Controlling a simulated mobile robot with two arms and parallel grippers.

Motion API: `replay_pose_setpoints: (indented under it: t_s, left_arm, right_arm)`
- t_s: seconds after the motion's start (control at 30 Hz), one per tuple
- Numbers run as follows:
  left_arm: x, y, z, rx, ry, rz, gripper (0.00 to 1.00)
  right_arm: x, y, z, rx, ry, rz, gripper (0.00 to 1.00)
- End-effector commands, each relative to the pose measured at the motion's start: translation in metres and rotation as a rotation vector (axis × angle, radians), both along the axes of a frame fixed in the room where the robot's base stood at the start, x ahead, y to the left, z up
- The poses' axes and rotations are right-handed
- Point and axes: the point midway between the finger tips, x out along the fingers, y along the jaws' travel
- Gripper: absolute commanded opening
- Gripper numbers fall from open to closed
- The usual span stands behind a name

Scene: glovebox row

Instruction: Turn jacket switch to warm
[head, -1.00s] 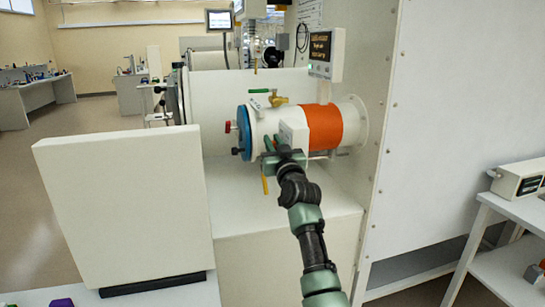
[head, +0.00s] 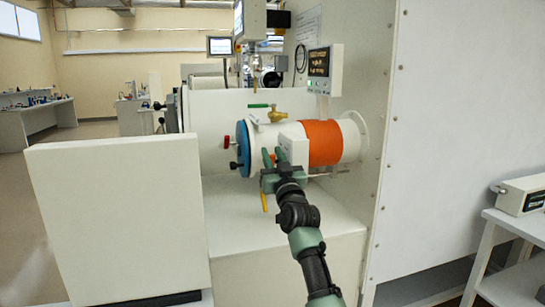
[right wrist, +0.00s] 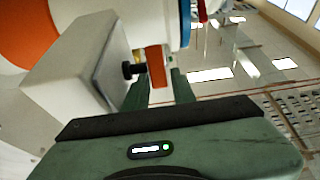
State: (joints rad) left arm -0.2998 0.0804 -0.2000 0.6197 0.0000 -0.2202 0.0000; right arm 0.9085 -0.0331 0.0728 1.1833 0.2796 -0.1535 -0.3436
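The pass-through cylinder with an orange jacket band (head: 322,143) lies along the glovebox wall in the head view. A white switch box (head: 294,146) is on its near side; it also shows in the right wrist view (right wrist: 85,70). In that view an orange switch lever (right wrist: 155,72) on a black shaft sticks out of the box's grey face. My right gripper (head: 274,160) is at the box's left side. Its green fingers (right wrist: 160,88) stand apart with the lever's end between them; I see no clear grip on it. My left gripper is not in view.
The cylinder has a blue end flange (head: 243,149), a red knob (head: 227,142) and a brass valve with a green handle (head: 276,115). A display panel (head: 325,70) hangs above. A large white panel (head: 115,220) stands at the left; a shelf (head: 510,215) is at the right.

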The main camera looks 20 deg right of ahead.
Motion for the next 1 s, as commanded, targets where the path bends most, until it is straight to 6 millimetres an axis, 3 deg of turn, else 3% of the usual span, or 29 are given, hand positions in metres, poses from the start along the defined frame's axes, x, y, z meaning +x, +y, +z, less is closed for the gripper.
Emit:
replay_pose_setpoints:
  t_s: [0.23,0.7,1.0]
  left_arm:
    - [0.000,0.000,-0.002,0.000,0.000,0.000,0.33]
    - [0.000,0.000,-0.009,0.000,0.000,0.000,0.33]
    - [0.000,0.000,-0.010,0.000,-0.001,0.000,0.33]
  right_arm:
    - [-0.009,0.001,-0.006,0.002,0.001,0.002,0.25]
    - [-0.067,0.000,-0.028,0.000,0.001,0.000,0.25]
    - [-0.073,0.000,-0.029,0.000,0.000,0.000,0.25]
